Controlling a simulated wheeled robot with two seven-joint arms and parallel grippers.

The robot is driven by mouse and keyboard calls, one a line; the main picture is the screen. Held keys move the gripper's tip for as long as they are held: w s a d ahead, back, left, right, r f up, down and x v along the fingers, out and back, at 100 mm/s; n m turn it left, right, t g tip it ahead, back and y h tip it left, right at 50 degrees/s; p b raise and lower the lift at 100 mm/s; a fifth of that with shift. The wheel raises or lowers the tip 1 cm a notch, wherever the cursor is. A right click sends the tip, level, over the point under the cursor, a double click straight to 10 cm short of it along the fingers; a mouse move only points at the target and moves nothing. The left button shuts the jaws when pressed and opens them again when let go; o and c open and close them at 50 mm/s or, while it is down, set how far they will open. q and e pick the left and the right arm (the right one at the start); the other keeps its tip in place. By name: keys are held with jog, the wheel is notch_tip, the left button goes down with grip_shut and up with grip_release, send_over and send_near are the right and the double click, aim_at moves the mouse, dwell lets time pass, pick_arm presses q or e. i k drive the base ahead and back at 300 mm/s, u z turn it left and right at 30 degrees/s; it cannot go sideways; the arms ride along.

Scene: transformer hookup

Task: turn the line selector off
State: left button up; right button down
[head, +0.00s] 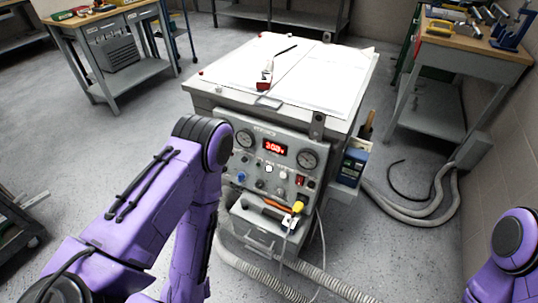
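A grey transformer test cabinet (223,97) stands in the middle with its control panel (287,145) facing me. The panel has two round dial gauges (308,160), a lit red digital display (275,147), several small knobs, including a blue one (241,177), and a red switch (300,181). I cannot tell which control is the line selector, or its setting. My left arm reaches in from the left and hides the panel's left edge. Its gripper is out of view. Only a link of my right arm shows at the lower right; its gripper is out of view.
A shelf below the panel holds a yellow-ended tool (298,206) and cables. A blue box (352,166) hangs on the cabinet's right side. Grey hoses (425,212) lie on the floor at right. Workbenches stand at back left (127,68) and right (470,62).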

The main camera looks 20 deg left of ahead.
aim_at(240, 176)
jog(key=u, duration=1.1)
jog(key=i, duration=0.35)
jog(key=z, duration=0.6)
